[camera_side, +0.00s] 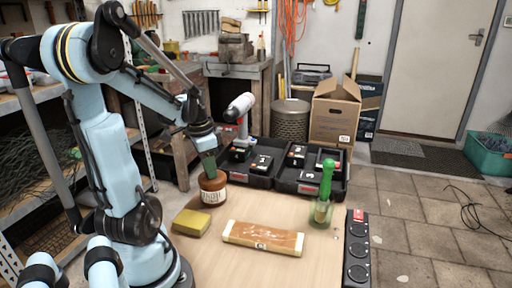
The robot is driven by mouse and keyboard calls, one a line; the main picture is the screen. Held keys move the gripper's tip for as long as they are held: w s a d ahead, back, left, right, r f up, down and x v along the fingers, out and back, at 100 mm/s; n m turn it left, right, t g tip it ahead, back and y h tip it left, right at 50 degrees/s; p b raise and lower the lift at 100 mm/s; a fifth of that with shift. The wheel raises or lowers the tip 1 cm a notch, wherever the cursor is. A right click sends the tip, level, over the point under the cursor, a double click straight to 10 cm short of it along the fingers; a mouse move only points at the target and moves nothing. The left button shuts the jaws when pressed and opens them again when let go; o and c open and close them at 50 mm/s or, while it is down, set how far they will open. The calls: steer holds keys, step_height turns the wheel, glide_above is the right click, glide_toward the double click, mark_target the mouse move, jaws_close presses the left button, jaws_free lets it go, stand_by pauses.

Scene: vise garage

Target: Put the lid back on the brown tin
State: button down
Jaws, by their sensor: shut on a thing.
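The brown tin (213,190), a round amber-brown container with a pale label, stands upright at the back left of the wooden table (290,210). My gripper (208,165) points down right over its top, with its dark greenish fingers close together. It is shut on what appears to be the lid, at or just above the tin's mouth. The lid is mostly hidden by the fingers and too small to make out clearly. I cannot tell whether the lid touches the tin's rim.
A yellow sponge (191,222) lies in front of the tin. A wooden block (263,238) lies mid-table. A green-handled brush (326,180) stands in a glass (322,212) at the right. A black power strip (357,250) runs along the right edge. Black toolboxes (310,175) stand behind.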

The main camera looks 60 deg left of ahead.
stand_by(0.4)
steer(key=shift+c, duration=1.9)
jaws_free()
steer(key=shift+r, duration=3.5)
jaws_close()
steer(key=shift+f, duration=2.35)
